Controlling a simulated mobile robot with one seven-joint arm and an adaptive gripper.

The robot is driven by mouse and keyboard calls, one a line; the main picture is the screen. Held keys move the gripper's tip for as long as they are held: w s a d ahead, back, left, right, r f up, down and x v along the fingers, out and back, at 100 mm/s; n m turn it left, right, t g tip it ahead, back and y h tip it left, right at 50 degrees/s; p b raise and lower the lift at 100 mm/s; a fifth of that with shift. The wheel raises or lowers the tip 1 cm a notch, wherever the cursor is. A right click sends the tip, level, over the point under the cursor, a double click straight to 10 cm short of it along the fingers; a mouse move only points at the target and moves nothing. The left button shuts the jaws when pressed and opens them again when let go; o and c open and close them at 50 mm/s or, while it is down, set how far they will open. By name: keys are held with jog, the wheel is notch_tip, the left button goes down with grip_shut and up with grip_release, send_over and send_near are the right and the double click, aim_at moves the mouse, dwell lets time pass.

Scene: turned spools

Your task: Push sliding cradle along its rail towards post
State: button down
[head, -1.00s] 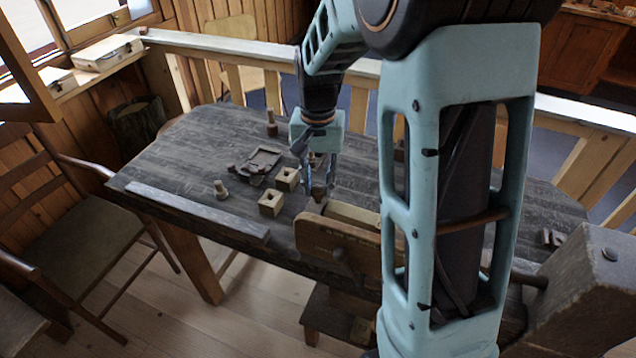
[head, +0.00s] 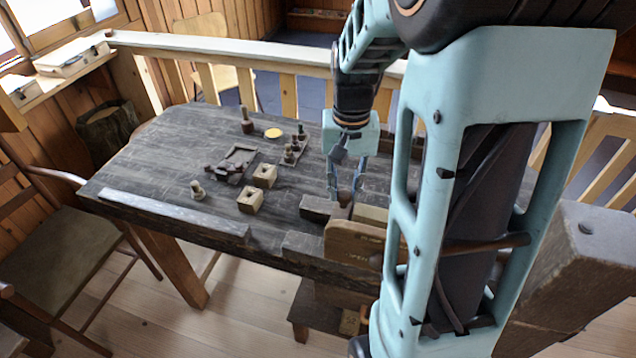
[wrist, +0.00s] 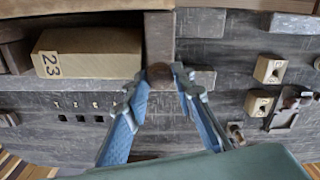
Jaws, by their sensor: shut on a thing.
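My gripper (head: 346,198) is at the front edge of the dark table, behind a brown upright board (head: 354,245). The knob is at the end of a grey-brown bar (wrist: 160,38), which looks like part of the sliding cradle. A pale wooden block marked 23 (wrist: 88,53) lies left of the bar; it shows in part in the head view (head: 370,215). Dark wood pieces (head: 319,207) lie left of the gripper. I cannot tell clearly which parts are the rail and the post.
Two pale blocks with holes (head: 264,175) (head: 250,199), a small dark tray (head: 238,160) and a turned peg (head: 198,190) stand left on the table. More turned pieces (head: 293,148) stand behind. A flat strip (head: 172,212) lies along the front edge.

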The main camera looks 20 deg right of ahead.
jog(key=shift+s+d, duration=0.75)
jog(key=shift+d, duration=0.25)
jog(key=shift+s+d, duration=0.7)
jog(key=shift+d, duration=0.25)
jog(key=c, duration=1.6)
grip_release()
jog(key=shift+r, duration=0.1)
notch_tip(320, 180, up, 12)
jog(key=shift+f, duration=0.1)
jog(key=shift+w, duration=0.1)
